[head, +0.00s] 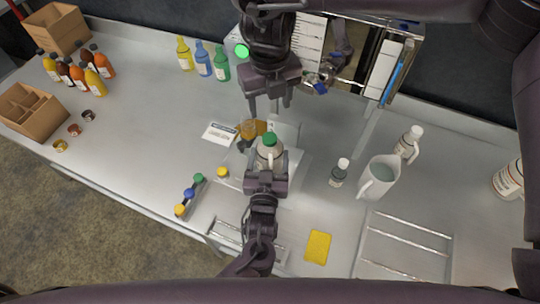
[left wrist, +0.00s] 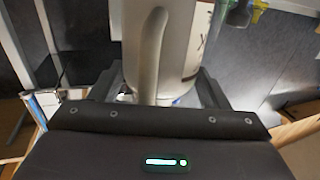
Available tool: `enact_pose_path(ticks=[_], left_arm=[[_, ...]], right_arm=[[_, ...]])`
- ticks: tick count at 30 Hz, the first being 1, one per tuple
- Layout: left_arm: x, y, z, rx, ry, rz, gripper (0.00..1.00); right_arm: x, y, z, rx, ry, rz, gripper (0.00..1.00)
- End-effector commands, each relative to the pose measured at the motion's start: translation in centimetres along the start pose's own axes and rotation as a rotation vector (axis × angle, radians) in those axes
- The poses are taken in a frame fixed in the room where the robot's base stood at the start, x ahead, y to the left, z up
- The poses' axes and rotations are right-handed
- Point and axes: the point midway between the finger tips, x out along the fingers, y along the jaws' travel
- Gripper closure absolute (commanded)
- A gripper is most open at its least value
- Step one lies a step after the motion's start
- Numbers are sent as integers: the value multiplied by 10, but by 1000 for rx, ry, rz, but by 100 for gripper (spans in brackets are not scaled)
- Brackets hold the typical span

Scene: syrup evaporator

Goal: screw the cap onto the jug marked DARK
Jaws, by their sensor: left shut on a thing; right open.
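A pale jug (head: 266,157) stands upright near the middle of the counter, with a green cap (head: 269,139) at its top. Whether the cap is seated or turned tight cannot be told. My left gripper (head: 266,172) is shut on the jug from the near side. My right gripper (head: 270,105) is open and empty, above and beyond the cap, fingers pointing down.
Loose green (head: 198,178), blue (head: 188,193) and yellow (head: 180,210) caps lie left of the jug, with another yellow cap (head: 222,171) closer.

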Motion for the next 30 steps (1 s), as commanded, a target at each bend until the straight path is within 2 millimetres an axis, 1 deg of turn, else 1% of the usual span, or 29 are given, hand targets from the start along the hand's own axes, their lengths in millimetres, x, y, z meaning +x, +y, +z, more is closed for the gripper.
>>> enact_pose_path(ticks=[1, 6, 13, 16, 19, 24, 27, 30], left_arm=[[0, 0, 0, 0, 0, 0, 27], [0, 0, 0, 0, 0, 0, 5], [0, 0, 0, 0, 0, 0, 5], [-5, 0, 1, 0, -1, 1, 5], [-17, 0, 3, 0, -3, 1, 5], [-48, 0, 3, 0, -3, 0, 5], [-63, 0, 3, -1, -3, 1, 5], [-73, 0, 2, 1, -1, 1, 5]], right_arm=[[0, 0, 0, 0, 0, 0, 42], [0, 0, 0, 0, 0, 0, 42], [1, 0, 0, 0, 0, 0, 42], [2, 0, 0, 0, 0, 0, 42], [5, 0, 0, 0, 0, 0, 42], [10, 0, -1, 0, 0, 0, 42], [13, 0, -1, 0, 0, 0, 42], [14, 0, -1, 0, 0, 0, 42]])
